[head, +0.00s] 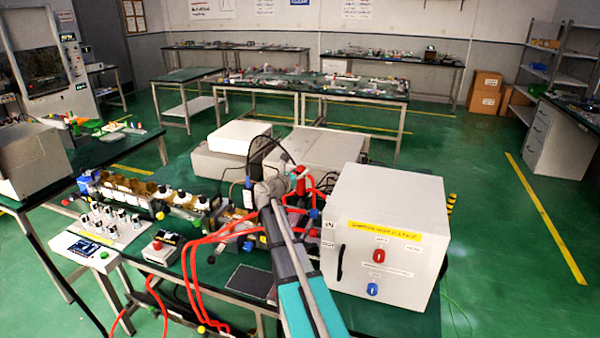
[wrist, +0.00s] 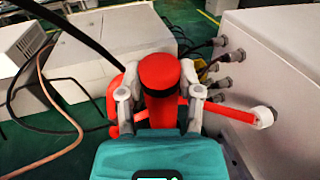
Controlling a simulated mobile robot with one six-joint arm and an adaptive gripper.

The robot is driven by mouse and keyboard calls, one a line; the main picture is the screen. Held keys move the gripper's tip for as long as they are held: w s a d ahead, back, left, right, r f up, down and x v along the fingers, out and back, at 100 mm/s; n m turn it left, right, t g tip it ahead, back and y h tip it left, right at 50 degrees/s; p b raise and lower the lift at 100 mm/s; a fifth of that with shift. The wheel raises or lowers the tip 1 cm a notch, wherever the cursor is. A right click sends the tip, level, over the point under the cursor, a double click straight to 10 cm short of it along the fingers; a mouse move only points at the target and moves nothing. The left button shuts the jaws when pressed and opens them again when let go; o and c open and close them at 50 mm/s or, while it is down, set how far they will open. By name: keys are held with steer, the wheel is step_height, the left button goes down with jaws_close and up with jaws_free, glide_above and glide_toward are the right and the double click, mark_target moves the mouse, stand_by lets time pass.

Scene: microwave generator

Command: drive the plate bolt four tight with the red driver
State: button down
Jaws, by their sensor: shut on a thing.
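Plate bolt four cannot be made out, and the driver's tip is hidden.
A large white cabinet (head: 388,238) with red and blue connectors stands right of my arm. Grey boxes (head: 326,150) stand behind. Red hoses (head: 193,262) loop on the left near a row of components (head: 150,190). In the wrist view, connectors and cables (wrist: 215,72) crowd close on the right.

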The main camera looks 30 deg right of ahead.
steer(key=shift+f+b, duration=0.8)
stand_by(1.8)
steer(key=shift+r, duration=0.15)
stand_by(0.9)
steer(key=shift+r+p, duration=4.35)
steer(key=shift+p, duration=0.2)
